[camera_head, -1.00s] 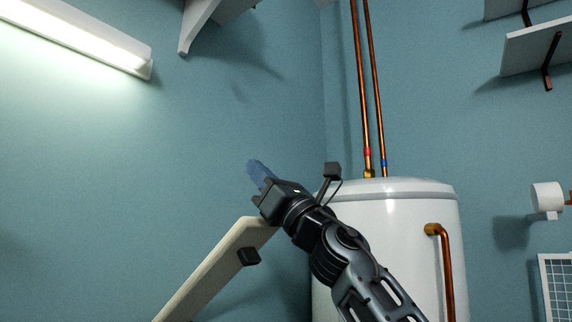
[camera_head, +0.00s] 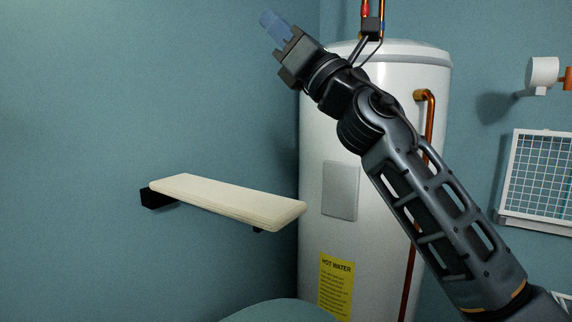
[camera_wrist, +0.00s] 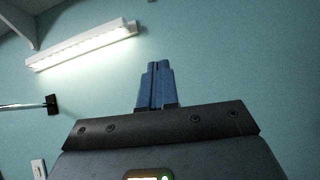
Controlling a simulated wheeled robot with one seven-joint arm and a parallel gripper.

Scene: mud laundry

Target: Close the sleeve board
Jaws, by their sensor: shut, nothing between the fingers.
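The sleeve board (camera_head: 225,200) is a long, cream padded board. It juts from a black bracket (camera_head: 155,198) on the left wall and lies nearly flat, its free end near the white tank. A small dark part shows under its free end. My gripper (camera_head: 275,25) is up and away from the board, near the tank's top left, pointing up and left. Its blue fingers are shut with nothing between them; they also show in the wrist view (camera_wrist: 155,86). The board is not seen in the wrist view.
The white hot water tank (camera_head: 325,120) with copper pipes (camera_head: 410,240) stands behind my arm. A white grid rack (camera_head: 540,180) hangs at the right. A lit lamp (camera_wrist: 85,45) is on the wall in the wrist view. Space above the board is clear.

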